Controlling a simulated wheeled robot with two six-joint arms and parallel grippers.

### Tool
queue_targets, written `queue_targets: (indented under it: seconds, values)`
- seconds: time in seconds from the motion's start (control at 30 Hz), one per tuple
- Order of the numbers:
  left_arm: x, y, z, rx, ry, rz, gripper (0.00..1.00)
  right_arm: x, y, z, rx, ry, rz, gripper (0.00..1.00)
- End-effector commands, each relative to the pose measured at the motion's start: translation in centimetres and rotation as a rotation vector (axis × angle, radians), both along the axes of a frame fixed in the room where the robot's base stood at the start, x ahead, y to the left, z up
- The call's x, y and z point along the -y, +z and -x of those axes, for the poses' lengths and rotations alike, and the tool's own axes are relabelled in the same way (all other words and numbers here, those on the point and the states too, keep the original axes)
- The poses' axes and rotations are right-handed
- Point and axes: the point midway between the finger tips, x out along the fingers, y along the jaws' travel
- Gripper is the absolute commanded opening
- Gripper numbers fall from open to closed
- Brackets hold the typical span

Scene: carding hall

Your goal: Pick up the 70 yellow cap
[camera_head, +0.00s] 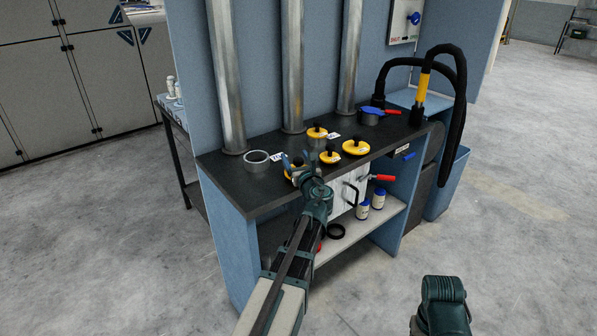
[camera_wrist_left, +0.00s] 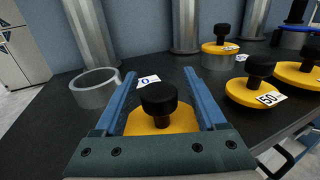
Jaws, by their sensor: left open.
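My left gripper (camera_head: 294,166) is open over the dark worktop; its blue fingers also show in the left wrist view (camera_wrist_left: 159,74). A yellow cap with a black knob (camera_wrist_left: 160,122) lies between and below the fingers, with its knob between them. In the head view this cap (camera_head: 289,174) is mostly hidden by the gripper. A white label (camera_wrist_left: 148,80) behind the knob shows a 0; any other digit cannot be read. A yellow cap labelled 50 (camera_wrist_left: 250,92) lies to the right. My right gripper is not in view.
Another yellow cap (camera_head: 317,132) sits at the back on a metal ring, and a larger one (camera_head: 355,148) lies at the right. An open grey ring (camera_head: 257,161) stands left of the gripper. Metal pipes (camera_head: 292,70) rise behind. A red-handled tool (camera_head: 380,178) shows below the worktop edge.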

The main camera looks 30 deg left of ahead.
Motion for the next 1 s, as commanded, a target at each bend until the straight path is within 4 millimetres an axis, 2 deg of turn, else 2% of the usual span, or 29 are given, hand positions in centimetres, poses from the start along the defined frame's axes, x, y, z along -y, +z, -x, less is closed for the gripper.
queue_targets:
  seconds: [0.07, 0.4, 0.47, 0.83, 1.0]
  values:
    - [0.02, 0.0, 0.03, 0.0, 0.0, 0.0, 0.69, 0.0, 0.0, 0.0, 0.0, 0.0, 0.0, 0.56]
    - [0.04, 0.0, 0.05, 0.0, 0.0, 0.0, 0.08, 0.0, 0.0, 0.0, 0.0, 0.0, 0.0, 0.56]
    - [0.03, 0.0, 0.06, 0.0, 0.001, 0.0, 0.0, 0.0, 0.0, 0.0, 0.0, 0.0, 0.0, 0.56]
    - [0.04, 0.06, 0.05, 0.0, 0.001, 0.0, 0.0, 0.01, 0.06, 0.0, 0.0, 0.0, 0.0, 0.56]
    - [0.03, 0.77, 0.06, 0.0, 0.001, 0.0, 0.0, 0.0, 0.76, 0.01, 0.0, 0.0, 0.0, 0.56]
